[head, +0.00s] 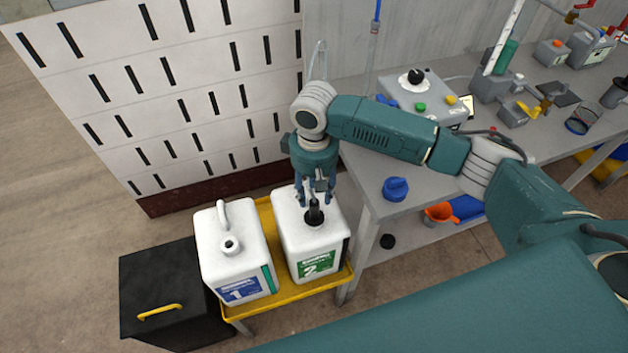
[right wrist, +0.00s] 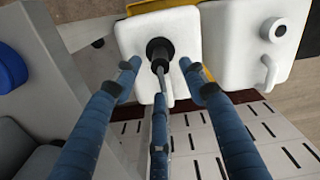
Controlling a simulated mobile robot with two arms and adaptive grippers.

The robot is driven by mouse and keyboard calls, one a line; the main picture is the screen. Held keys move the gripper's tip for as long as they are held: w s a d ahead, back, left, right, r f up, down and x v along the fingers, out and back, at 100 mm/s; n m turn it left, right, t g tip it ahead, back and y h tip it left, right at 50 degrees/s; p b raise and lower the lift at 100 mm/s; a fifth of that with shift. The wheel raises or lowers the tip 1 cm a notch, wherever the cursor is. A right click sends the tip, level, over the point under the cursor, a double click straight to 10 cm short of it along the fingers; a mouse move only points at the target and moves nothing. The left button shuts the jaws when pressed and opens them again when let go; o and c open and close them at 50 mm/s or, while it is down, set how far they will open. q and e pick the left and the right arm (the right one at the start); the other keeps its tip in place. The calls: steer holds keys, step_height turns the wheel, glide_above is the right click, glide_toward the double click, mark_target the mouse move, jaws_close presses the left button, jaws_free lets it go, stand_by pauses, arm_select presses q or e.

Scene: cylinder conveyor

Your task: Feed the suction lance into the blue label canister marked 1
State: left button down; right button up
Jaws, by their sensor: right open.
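Canister 1 (head: 236,250), white with a blue label (head: 242,289) marked 1, stands upright at the left of a yellow tray (head: 297,306). Its mouth (head: 230,246) is open and empty; it also shows in the right wrist view (right wrist: 274,30). Canister 2 (head: 296,236), with a green label, stands beside it. The black suction lance (head: 314,214) stands upright in canister 2's mouth, its lower part hidden inside; its head shows in the right wrist view (right wrist: 158,50). My right gripper (head: 315,199) is open just above canister 2, its fingers spread around the lance top. My left gripper is out of view.
A black box (head: 160,275) with a yellow handle stands left of the tray. A grey bench (head: 365,190) stands close on the right, with a blue cap (head: 396,189) and a control box (head: 418,95). A white slotted panel (head: 160,90) rises behind.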

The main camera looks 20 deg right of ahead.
mark_target(314, 202)
steer(key=shift+f, duration=3.15)
jaws_close()
steer(key=c, duration=0.8)
jaws_free()
jaws_close()
steer(key=shift+r+p, duration=0.15)
steer(key=shift+p, duration=0.2)
